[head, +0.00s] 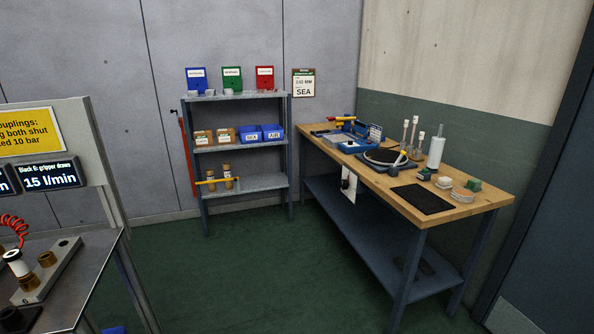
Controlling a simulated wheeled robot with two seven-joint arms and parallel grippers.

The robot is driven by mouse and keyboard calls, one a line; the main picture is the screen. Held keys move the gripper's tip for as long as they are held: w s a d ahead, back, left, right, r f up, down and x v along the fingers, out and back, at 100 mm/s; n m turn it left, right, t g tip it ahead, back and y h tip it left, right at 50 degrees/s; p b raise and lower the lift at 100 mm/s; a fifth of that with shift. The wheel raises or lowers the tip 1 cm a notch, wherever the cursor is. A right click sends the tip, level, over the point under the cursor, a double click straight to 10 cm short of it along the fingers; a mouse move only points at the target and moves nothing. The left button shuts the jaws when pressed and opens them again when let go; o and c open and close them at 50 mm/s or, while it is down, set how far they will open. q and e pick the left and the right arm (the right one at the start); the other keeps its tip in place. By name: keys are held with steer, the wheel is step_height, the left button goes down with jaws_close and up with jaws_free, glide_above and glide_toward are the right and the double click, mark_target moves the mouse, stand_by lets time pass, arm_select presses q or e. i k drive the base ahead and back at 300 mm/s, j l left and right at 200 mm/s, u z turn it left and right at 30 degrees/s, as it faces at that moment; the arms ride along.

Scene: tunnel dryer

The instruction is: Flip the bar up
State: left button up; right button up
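Two bar-like parts show at the grey shelf rack (240,97); I cannot tell which one the task means. A yellow bar (207,182) lies roughly level across the left front of the lower shelf, in front of two brown bottles (227,177). A long red bar (187,158) hangs nearly upright along the rack's left side, with a small dark fitting (173,111) near its top. Neither of my grippers can be made out in the head view.
A wooden-topped workbench (465,207) with tools and a black mat (421,199) stands right of the rack. A metal table (85,265) with a fittings block (50,270) and red coiled hose (14,226) is at left. Green floor (255,270) between is clear.

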mark_target(221, 180)
steer(key=i+l+u, duration=0.1)
steer(key=i+u, duration=0.2)
steer(key=i, duration=0.35)
steer(key=i+l+u, duration=0.35)
steer(key=i, duration=0.3)
steer(key=i+l+u, duration=0.3)
steer(key=i, duration=0.35)
steer(key=i+l+u, duration=0.3)
steer(key=i+l, duration=0.25)
steer(key=i+j, duration=0.3)
steer(key=i, duration=0.2)
steer(key=i+j+u, duration=0.1)
steer(key=i+j, duration=0.2)
steer(key=i, duration=0.2)
steer(key=i+j, duration=0.25)
steer(key=i, duration=0.25)
steer(key=i+j, duration=0.3)
steer(key=i, duration=0.2)
steer(key=u, duration=0.05)
